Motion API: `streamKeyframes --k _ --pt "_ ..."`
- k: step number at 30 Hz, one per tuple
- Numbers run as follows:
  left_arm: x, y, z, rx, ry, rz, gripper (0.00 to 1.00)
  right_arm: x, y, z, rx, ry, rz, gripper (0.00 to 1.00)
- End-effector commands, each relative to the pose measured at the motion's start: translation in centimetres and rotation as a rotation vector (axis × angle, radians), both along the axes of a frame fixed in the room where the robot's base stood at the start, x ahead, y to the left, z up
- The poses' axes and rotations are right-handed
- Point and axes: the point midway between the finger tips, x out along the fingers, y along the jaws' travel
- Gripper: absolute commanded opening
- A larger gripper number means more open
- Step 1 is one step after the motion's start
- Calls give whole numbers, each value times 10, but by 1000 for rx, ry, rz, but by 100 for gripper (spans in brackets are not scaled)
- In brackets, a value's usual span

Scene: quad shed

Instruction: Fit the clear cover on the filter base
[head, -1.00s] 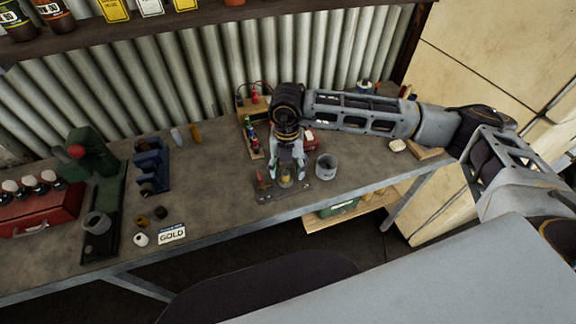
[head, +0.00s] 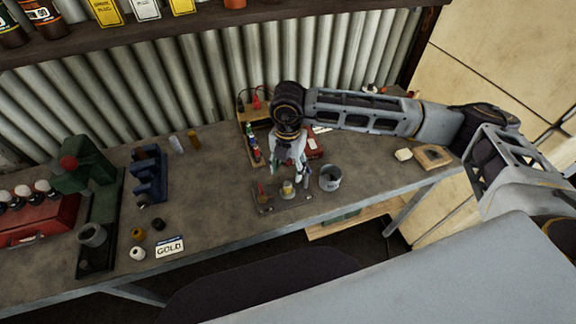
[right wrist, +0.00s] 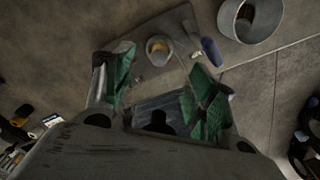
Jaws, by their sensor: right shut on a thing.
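The filter base (head: 287,189) is a small pale yellow round part standing upright on a grey metal plate (head: 296,203) near the bench's front edge. The right wrist view also shows the filter base (right wrist: 159,49), just beyond my fingertips and apart from them. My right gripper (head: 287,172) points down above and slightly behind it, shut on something. In the right wrist view a faint see-through shape, the clear cover (right wrist: 162,103), lies between the green finger pads; its outline is hard to make out. My left gripper is not in view.
A grey open cup (head: 329,179) stands right of the plate, close to my gripper. A red-handled tool (head: 261,192) stands on the plate's left end. A blue rack (head: 150,177), a green press (head: 92,170) and a GOLD card (head: 170,246) are further left.

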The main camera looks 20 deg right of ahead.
Motion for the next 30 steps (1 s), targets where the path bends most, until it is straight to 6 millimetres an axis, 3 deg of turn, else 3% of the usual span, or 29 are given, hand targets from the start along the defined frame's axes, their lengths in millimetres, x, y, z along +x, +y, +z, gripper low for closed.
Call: streamKeyframes --k 30 --pt "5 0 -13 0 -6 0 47 0 0 -39 0 0 1 33"
